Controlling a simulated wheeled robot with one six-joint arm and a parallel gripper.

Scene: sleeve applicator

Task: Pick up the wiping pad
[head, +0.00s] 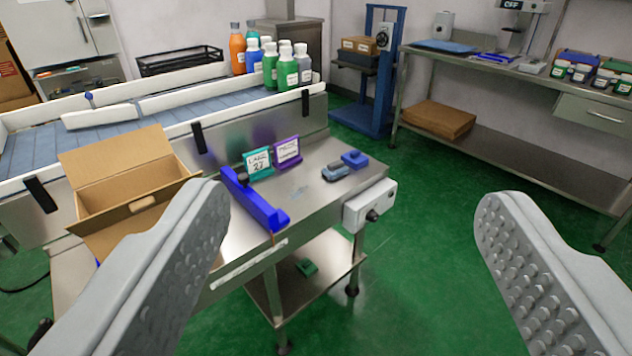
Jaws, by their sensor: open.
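My gripper (352,205) is open and empty, its two grey studded fingers wide apart at the left and right of the head view. Between and beyond them is a steel worktable (318,200). A small green pad-like piece (307,267) lies on the table's lower shelf. A grey-blue piece (335,172) and a blue block-like piece (354,159) lie close together on the tabletop near its far right corner. I cannot tell for sure which of these is the wiping pad. All are well away from the fingers.
A blue bar-shaped fixture (254,200), teal and purple card holders (258,163) (287,152) and an open cardboard box (135,180) stand on the table. A control box (370,204) juts from its right end. Bottles (289,72) stand on the conveyor behind. Green floor (420,270) is clear at right.

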